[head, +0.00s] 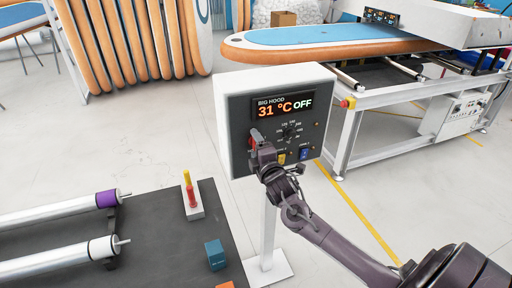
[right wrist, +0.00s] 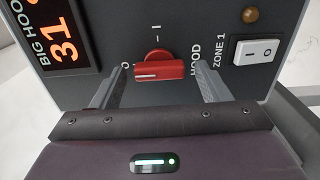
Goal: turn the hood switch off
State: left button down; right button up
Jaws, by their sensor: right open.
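The grey control box (head: 222,120) stands on a white post, and its display (head: 285,106) reads "BIG HOOD 31 °C OFF". The red hood switch (right wrist: 158,68) is a rotary knob, and its white mark lies towards the "O" label in the right wrist view. A bit of its red also shows in the head view (head: 252,141), mostly behind my gripper. My right gripper (head: 259,148) is at the lower left of the panel. In the right wrist view its open fingers (right wrist: 160,72) stand on either side of the knob, with gaps visible. My left gripper is out of view.
A white-and-black rocker switch (right wrist: 257,51) marked "ZONE 1" and an amber lamp (right wrist: 250,15) sit beside the knob. A dark table (head: 165,235) with rollers and a red-yellow signal piece (head: 190,190) is at lower left. A board press (head: 345,120) stands behind right.

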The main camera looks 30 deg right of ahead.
jog(key=b+v, duration=0.2)
jog(key=v, duration=0.5)
jog(key=shift+s, duration=0.3)
